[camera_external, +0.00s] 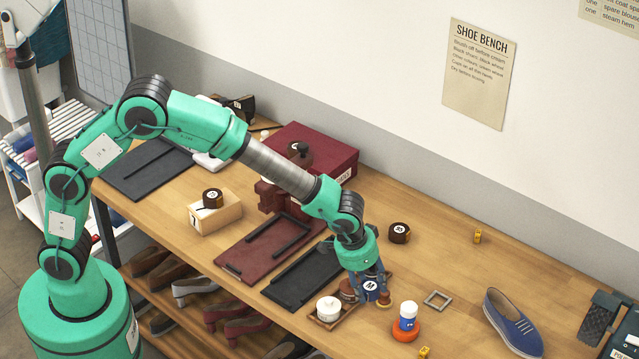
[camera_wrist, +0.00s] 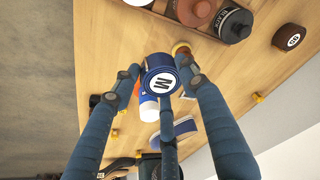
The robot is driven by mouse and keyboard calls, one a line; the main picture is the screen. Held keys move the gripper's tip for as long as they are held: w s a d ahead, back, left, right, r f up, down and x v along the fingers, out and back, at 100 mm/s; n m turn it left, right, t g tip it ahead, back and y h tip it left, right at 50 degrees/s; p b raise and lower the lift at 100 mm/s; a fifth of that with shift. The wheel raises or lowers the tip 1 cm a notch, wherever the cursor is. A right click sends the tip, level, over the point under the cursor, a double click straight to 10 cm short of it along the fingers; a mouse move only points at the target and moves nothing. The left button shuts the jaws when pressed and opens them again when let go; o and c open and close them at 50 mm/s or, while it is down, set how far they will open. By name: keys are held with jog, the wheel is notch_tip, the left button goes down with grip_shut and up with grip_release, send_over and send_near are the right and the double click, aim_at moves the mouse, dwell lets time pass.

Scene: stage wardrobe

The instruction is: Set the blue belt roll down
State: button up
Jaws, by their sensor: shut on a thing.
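The blue belt roll (camera_external: 370,286) has a white round label with an M. My gripper (camera_external: 366,278) is shut on it near the front of the bench. In the wrist view the roll (camera_wrist: 160,75) sits between the fingers of my gripper (camera_wrist: 160,82), label facing the camera. I see bench top around it in that view. I cannot tell whether the roll touches the bench. A small amber-brown round thing (camera_external: 384,300) stands close beside the roll; it also shows by a fingertip in the wrist view (camera_wrist: 181,47).
An orange-based blue-and-white cylinder (camera_external: 406,322), a grey square frame (camera_external: 437,300) and a blue shoe (camera_external: 512,325) stand to the right. A brown roll (camera_external: 399,232) lies behind, with bare bench around it.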

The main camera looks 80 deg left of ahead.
aim_at(370, 305)
jog(key=shift+f+b, duration=0.5)
jog(key=shift+f, duration=1.95)
jog(key=shift+f+b, duration=0.6)
jog(key=shift+f, duration=1.9)
jog(key=shift+f, duration=0.1)
jog(key=o, duration=1.2)
jog(key=p+v, duration=0.2)
jog(key=v, duration=1)
jog(key=shift+p, duration=0.35)
